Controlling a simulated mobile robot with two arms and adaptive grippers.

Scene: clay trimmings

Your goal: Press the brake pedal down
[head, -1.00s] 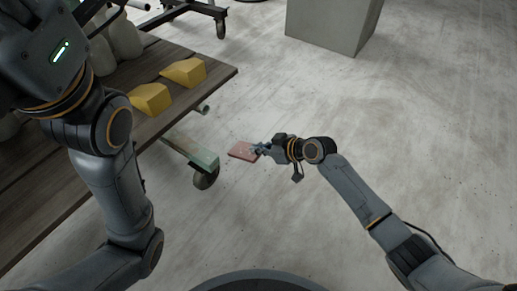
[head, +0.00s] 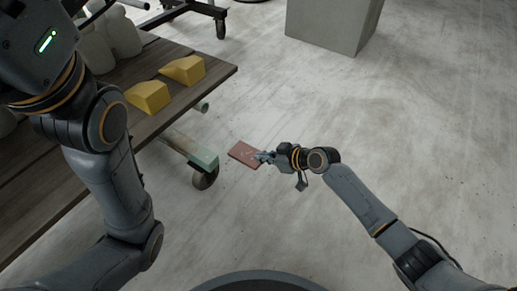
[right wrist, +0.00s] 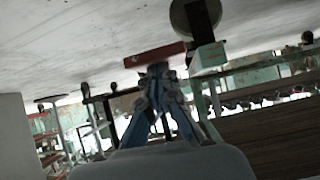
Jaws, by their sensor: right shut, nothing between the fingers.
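The brake pedal is a flat red plate (head: 244,153) low by the cart's caster, right of the green end of the cart's leg. In the right wrist view it shows as a thin red bar (right wrist: 145,55). My right gripper (head: 264,156) is shut and empty, with its fingertips at the pedal's right edge. In the right wrist view the closed fingertips (right wrist: 158,70) overlap the bar's lower edge. I cannot tell whether they press on it. My left arm fills the left side of the head view; its gripper is out of view.
A wooden-topped cart (head: 215,78) stands at the left, with two yellow wedges (head: 183,70) and pale rounded objects on it. Its caster (head: 205,179) is close to the pedal. A grey block (head: 332,25) stands at the back. The floor to the right is clear.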

